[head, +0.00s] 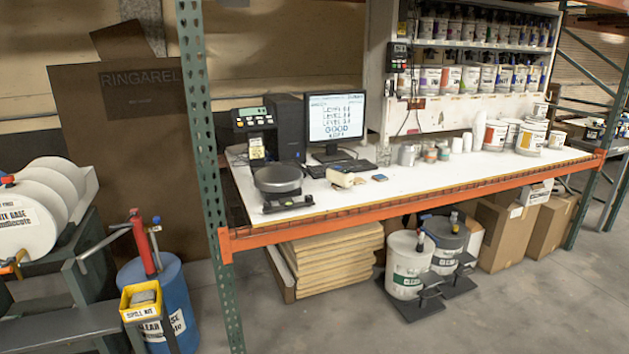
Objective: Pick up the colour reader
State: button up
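A small cream block-shaped device (340,177) lies on the white bench top (430,187) near its front edge, in front of the keyboard (342,167). It looks most like the colour reader, but it is too small to be sure. A small blue-and-tan item (379,178) lies to its right. The round dark pan of a scale (278,179) stands to its left. My gripper is not in view, so nothing shows whether it is open or shut.
An orange beam (410,207) runs along the bench front, and a green upright (196,120) stands at its left end. Jars and tubs (410,155) stand right of the keyboard. Pails (409,262) and boxes sit below. Open concrete floor (540,305) lies in front.

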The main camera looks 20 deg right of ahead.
aim_at(343, 177)
jog(key=u, duration=0.1)
jog(key=i, duration=1)
jog(key=u, duration=0.15)
jog(key=k, duration=0.9)
jog(key=z, duration=0.15)
jog(key=i, duration=0.25)
